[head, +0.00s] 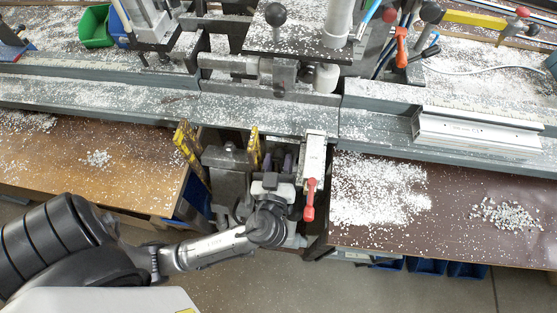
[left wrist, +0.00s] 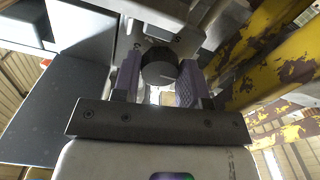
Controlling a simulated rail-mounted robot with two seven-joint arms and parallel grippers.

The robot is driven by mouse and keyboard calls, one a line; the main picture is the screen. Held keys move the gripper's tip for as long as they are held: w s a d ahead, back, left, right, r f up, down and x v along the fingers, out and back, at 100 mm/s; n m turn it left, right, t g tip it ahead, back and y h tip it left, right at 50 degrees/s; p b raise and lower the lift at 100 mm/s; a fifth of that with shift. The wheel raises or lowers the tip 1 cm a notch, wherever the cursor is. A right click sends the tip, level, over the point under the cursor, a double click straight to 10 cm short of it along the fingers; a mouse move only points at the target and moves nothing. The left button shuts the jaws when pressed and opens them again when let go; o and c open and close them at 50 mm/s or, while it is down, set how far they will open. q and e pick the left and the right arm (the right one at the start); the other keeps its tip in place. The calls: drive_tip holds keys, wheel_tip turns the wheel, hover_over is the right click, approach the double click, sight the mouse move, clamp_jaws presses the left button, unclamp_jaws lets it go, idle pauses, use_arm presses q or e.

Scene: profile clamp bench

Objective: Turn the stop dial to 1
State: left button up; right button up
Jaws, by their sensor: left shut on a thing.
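The stop dial (left wrist: 160,68) is a round black knob with a pale line on its face, on a grey plate with small marks around it. The marks are too small to read surely, so I cannot tell which number the dial points to. My left gripper (head: 278,163) reaches under the front edge of the bench, and its purple-grey finger pads are shut on the dial, one on each side. In the head view the dial is hidden by the gripper and the bench. My right gripper is in neither view.
Worn yellow bars (head: 188,142) stand just left of my left gripper, and close by in the wrist view (left wrist: 268,65). A red-handled lever (head: 309,198) hangs just right of it. A pale profile (head: 478,132) lies on the right rail. White chips (head: 375,190) litter the tabletops.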

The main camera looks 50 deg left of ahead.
use_arm(q)
drive_tip(key=shift+m, duration=0.3)
drive_tip(key=m+p, duration=0.3)
drive_tip(key=m, duration=0.2)
drive_tip(key=shift+r+m, duration=0.1)
drive_tip(key=shift+m, duration=0.3)
drive_tip(key=m+p, duration=0.2)
drive_tip(key=m, duration=0.2)
drive_tip(key=shift+m+p, duration=0.3)
drive_tip(key=shift+m, duration=0.4)
drive_tip(key=o, duration=0.6)
drive_tip(key=shift+o, duration=0.2)
drive_tip(key=v, duration=1.4)
